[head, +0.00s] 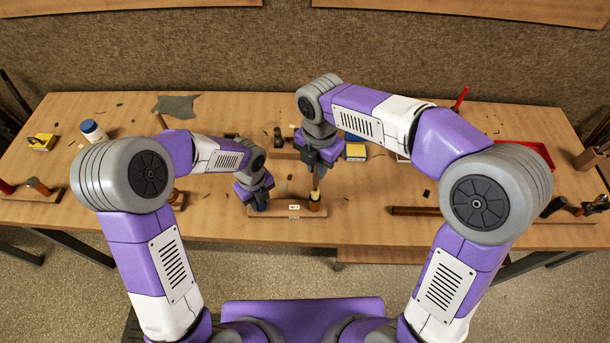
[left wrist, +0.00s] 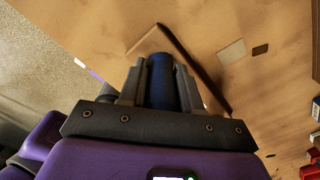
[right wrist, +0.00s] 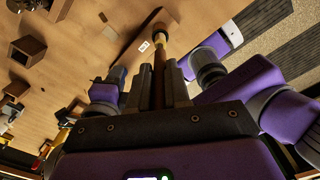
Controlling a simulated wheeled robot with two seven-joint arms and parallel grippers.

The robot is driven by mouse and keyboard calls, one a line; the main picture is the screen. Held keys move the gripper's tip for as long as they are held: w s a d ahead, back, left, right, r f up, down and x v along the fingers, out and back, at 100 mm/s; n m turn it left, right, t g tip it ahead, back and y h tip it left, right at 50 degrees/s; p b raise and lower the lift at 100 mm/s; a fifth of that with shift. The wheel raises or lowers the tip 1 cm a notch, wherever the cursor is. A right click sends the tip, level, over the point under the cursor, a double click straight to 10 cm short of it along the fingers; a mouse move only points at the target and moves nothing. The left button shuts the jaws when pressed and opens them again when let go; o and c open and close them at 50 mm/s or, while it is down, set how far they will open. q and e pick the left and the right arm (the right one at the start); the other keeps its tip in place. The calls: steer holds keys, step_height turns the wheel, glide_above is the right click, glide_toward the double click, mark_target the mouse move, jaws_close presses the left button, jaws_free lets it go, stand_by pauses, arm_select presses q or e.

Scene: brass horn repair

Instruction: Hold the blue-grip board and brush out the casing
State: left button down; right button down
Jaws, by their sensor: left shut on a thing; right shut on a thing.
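The board (head: 286,212) lies near the table's front edge with a small white label on it. My left gripper (head: 260,200) is shut on the board's blue grip (left wrist: 160,88), at the board's left end in the head view. The brass casing (head: 315,206) stands upright at the board's right end. My right gripper (head: 317,168) is above the casing, shut on the brush (right wrist: 158,75). The brush points down to the casing's mouth. In the right wrist view its far end meets the casing (right wrist: 160,24). How deep it sits inside is hidden.
A yellow box (head: 356,151) stands behind and right of the casing. A long dark rod (head: 415,211) lies to the right. A blue-capped white jar (head: 93,131) and grey cloth (head: 176,106) are at the back left. A red tray (head: 530,151) is at the right.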

steer(key=shift+f, duration=2.3)
steer(key=shift+r, duration=2.5)
steer(key=shift+f, duration=2.5)
